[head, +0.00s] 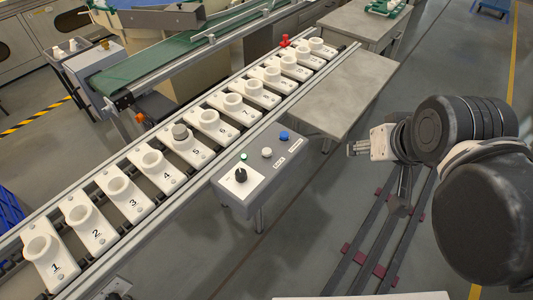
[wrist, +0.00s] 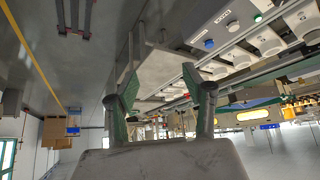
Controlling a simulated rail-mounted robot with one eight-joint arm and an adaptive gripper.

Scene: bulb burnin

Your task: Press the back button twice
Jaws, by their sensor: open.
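A grey control box (head: 262,170) stands at the front side of the rail line in the head view. It carries a black knob (head: 240,175), a small green light or button (head: 243,156), a white button (head: 266,152) and a blue button (head: 283,135). In the wrist view the white button (wrist: 232,25) and blue button (wrist: 209,43) show at the upper right. My gripper (head: 351,149) is open and empty, right of the box and apart from it.
A grey table (head: 335,95) stands behind and right of the box. A green conveyor (head: 160,65) runs behind. Open floor lies between the box and my gripper.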

